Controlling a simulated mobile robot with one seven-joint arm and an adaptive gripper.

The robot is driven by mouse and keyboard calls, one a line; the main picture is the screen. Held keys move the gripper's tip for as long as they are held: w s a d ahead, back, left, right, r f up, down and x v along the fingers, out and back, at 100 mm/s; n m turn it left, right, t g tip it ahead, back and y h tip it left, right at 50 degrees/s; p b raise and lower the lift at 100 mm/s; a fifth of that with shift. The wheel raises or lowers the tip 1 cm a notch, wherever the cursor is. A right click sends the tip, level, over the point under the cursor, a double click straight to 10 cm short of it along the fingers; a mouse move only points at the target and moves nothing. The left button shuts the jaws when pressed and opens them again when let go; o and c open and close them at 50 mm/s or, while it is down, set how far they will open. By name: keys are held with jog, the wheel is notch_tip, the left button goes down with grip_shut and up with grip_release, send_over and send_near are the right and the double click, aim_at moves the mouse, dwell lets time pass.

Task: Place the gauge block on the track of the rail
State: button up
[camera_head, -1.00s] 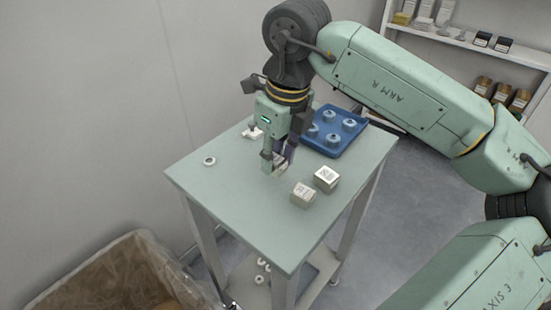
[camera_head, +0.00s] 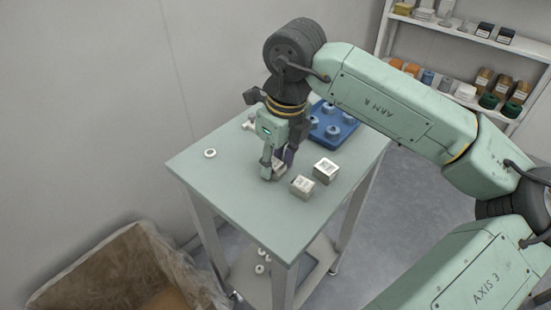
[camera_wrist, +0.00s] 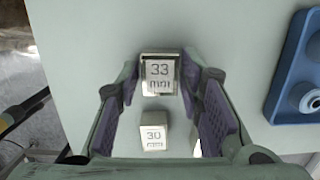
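A gauge block marked 33 mm (camera_wrist: 159,70) sits between my fingertips in the wrist view. In the head view my gripper (camera_head: 277,172) points down at the table, one finger on each side of this block (camera_head: 280,164). The pads are very close to its sides; I cannot tell whether they press on it. A block marked 30 mm (camera_wrist: 153,136) stands apart on the table, and it shows in the head view (camera_head: 302,187) too. A third block (camera_head: 326,169) stands beside it, mostly hidden behind my right finger in the wrist view. I cannot make out the rail clearly.
A blue tray (camera_head: 347,138) with round pieces lies at the table's back right. A white ring (camera_head: 210,153) lies on the left, and a small white part (camera_head: 249,126) is behind my gripper. The table's (camera_head: 240,190) front left is clear. A lined bin (camera_head: 120,270) stands below left.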

jog(key=shift+o, duration=1)
